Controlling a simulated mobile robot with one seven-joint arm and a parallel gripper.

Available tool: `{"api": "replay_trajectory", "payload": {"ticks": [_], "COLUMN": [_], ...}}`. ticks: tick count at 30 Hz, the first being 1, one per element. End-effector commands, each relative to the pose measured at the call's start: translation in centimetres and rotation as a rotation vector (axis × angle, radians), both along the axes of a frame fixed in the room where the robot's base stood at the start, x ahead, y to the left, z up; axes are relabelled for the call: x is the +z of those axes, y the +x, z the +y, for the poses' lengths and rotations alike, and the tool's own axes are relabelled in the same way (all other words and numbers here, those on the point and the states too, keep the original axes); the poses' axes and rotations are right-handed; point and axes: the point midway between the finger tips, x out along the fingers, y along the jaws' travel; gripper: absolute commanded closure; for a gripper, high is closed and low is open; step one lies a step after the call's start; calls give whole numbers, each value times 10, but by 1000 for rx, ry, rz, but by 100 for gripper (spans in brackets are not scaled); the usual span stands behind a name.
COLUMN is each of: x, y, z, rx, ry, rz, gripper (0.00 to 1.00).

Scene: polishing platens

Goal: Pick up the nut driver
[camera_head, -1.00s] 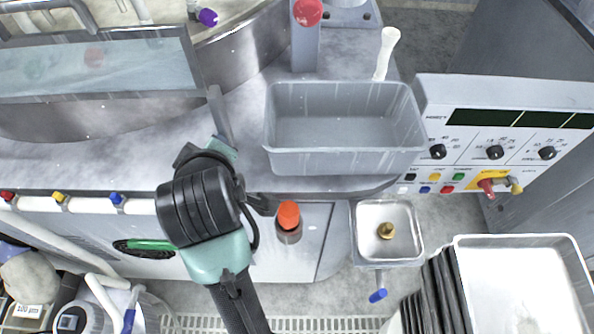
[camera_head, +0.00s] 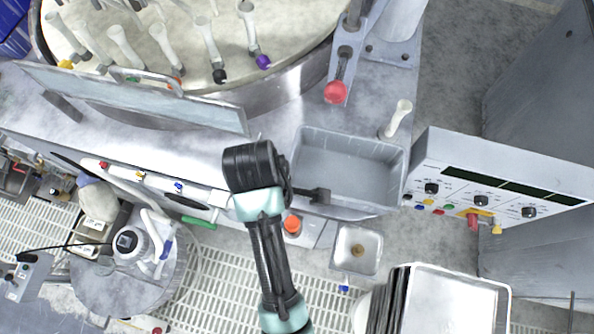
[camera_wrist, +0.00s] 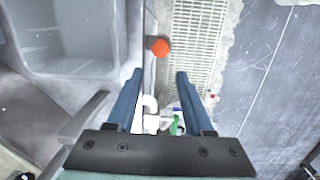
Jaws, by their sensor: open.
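I cannot pick out the nut driver for certain in either view. My gripper (camera_head: 318,194) hangs at the front edge of the grey bin in the head view. In the wrist view my gripper (camera_wrist: 159,74) shows two blue fingers spread apart with nothing between them.
The grey bin (camera_head: 345,140) looks empty. A small metal sink (camera_head: 343,262) with a brass fitting lies below it. A control panel (camera_head: 505,160) stands at the right, a white tray (camera_head: 455,300) at the lower right. A round platen with several pale handles fills the upper left.

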Motion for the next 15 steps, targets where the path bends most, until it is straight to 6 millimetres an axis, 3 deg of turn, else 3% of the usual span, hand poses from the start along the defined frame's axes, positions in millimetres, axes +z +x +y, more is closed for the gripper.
{"api": "replay_trajectory", "payload": {"ticks": [3,15], "x": [-10,-70], "y": [-9,-11], "z": [-2,-10], "rx": [24,25], "ry": [-8,-8], "rz": [38,39], "gripper": [48,48]}}
